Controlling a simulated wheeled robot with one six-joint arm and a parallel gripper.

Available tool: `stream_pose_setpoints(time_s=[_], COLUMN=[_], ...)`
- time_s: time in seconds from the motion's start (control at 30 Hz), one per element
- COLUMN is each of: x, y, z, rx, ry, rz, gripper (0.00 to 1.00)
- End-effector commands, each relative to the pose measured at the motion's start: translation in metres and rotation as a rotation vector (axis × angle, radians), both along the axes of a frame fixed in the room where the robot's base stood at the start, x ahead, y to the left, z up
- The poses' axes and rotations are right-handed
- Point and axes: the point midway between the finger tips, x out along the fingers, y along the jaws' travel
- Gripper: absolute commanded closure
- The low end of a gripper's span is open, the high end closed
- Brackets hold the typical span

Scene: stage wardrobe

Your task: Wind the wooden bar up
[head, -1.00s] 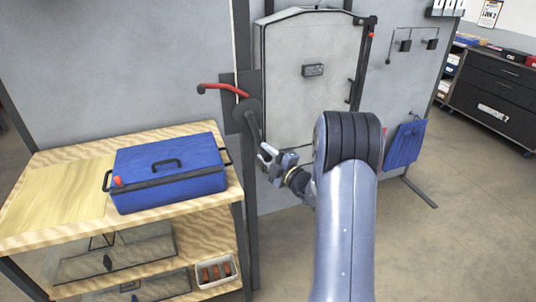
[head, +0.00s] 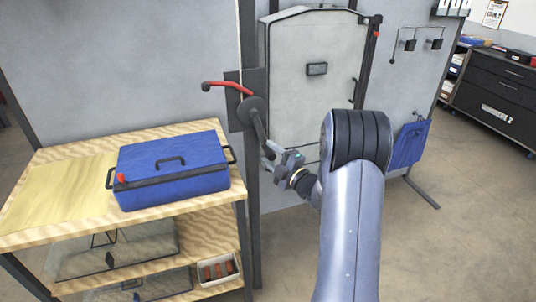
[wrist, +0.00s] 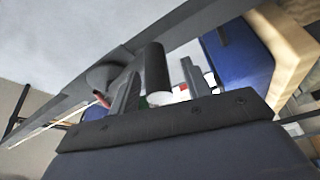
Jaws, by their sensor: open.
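A winch is mounted on a dark post plate, with a dark round hub (head: 252,110), a red lever (head: 226,86) to its upper left and a dark crank arm (head: 260,131) hanging downward. My gripper (head: 268,154) is at the lower end of the crank arm. In the wrist view, a dark cylindrical crank grip (wrist: 157,70) stands between the two spread fingers of my gripper (wrist: 160,88). The fingers are open, with visible gaps beside the grip. I cannot make out the wooden bar in the head view.
A wooden shelf table (head: 60,225) stands at the left with a blue case (head: 172,180) on it. A grey cabinet door (head: 310,75) is behind the arm. A blue cloth (head: 410,143) hangs at the right. The floor at the right is open.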

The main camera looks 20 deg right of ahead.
Motion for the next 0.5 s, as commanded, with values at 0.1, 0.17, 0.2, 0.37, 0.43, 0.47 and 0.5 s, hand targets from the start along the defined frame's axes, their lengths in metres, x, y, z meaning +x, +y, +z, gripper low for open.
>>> stream_pose_setpoints(time_s=[0.1, 0.17, 0.2, 0.37, 0.43, 0.47, 0.5], x=[-0.024, -0.036, -0.044, -0.070, -0.077, -0.080, -0.082], y=[-0.012, -0.016, -0.020, -0.029, -0.032, -0.033, -0.034], z=[-0.005, -0.008, -0.008, -0.012, -0.012, -0.013, -0.013], rx=[0.002, 0.003, 0.003, 0.004, 0.004, 0.004, 0.004], ry=[0.003, 0.005, 0.005, 0.006, 0.005, 0.005, 0.005], rz=[-0.006, -0.007, -0.007, -0.006, -0.005, -0.005, -0.005], gripper=[0.54, 0.54, 0.54, 0.54, 0.54, 0.54, 0.54])
